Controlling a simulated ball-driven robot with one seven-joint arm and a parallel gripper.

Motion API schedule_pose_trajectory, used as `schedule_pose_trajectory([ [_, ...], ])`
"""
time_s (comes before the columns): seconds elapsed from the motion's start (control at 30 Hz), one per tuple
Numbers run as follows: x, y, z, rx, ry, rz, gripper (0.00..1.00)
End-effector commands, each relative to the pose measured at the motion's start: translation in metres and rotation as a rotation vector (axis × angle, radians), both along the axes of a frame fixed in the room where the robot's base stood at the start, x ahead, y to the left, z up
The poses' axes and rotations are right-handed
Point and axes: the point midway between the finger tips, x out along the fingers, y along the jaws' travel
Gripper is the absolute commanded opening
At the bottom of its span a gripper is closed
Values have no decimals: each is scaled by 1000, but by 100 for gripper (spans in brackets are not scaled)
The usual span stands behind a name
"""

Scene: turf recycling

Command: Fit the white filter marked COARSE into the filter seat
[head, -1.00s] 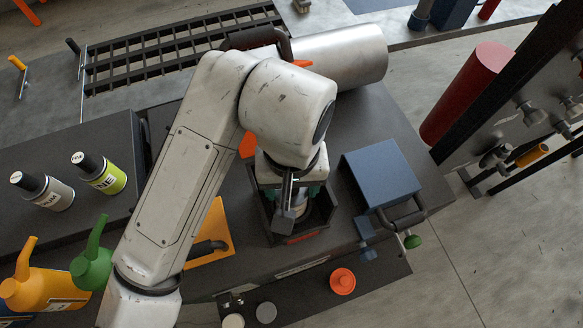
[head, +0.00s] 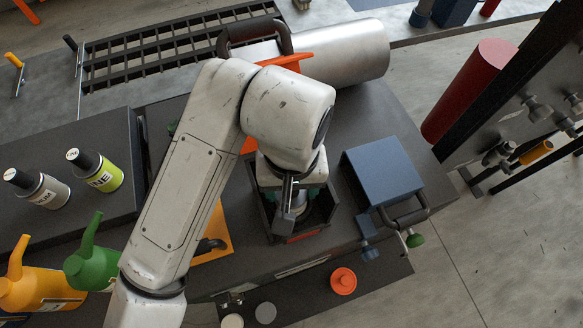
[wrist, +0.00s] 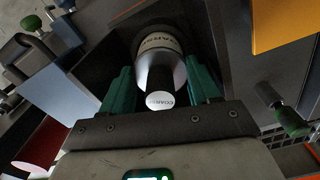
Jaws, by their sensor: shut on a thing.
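In the wrist view, my gripper (wrist: 160,82) is shut on a white filter (wrist: 158,56), its two green fingers on either side of it. The filter has a dark neck and a round white end cap that reads COARSE. My arm hides most of the filter there. Whether the filter touches the bottom of the housing cannot be seen.
A blue box (head: 382,172) with a dark handle stands close right of the housing. A yellow-orange panel (head: 218,238) lies to the left. An orange knob (head: 343,281) is in front. Bottles and yellow and green cans (head: 92,268) stand far left. A silver cylinder (head: 345,55) lies behind.

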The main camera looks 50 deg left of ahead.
Motion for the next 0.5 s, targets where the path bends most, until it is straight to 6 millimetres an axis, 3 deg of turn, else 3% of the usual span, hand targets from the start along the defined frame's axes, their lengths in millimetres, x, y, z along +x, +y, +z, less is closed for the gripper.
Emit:
schedule_pose_trajectory([
  [0.5,0,0,-12,1,-1,1,26],
])
